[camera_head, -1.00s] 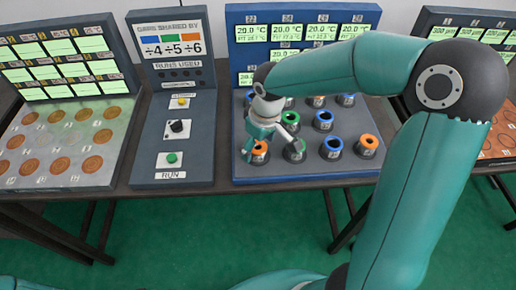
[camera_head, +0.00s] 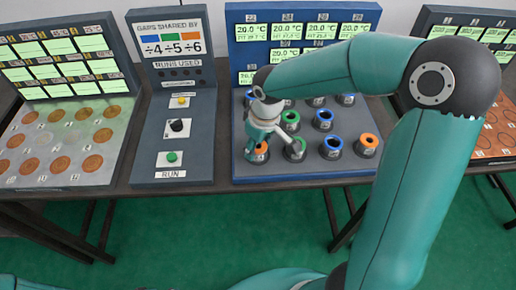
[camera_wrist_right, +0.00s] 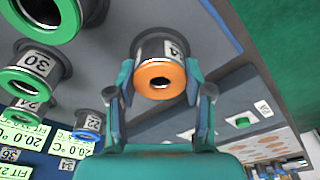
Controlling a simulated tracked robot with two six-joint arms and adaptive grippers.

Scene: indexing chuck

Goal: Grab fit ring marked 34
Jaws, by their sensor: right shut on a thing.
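The orange-topped ring (camera_head: 259,149) stands at the front left of the blue-backed station in the head view. In the right wrist view the orange ring (camera_wrist_right: 160,79) sits upright in a dark flanged body, with a white label that is partly legible and ends in 4. My right gripper (camera_head: 266,150) reaches down over it. In the right wrist view the fingers of my right gripper (camera_wrist_right: 162,100) are on both sides of the ring, shut on it. Part of the ring is hidden by the fingers in the head view. My left gripper is out of view.
A green ring (camera_head: 295,149) stands close to the right of the gripper, with a blue ring (camera_head: 331,147) and another orange ring (camera_head: 366,145) beyond. More rings stand behind. A control panel (camera_head: 172,140) with a green RUN button is to the left.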

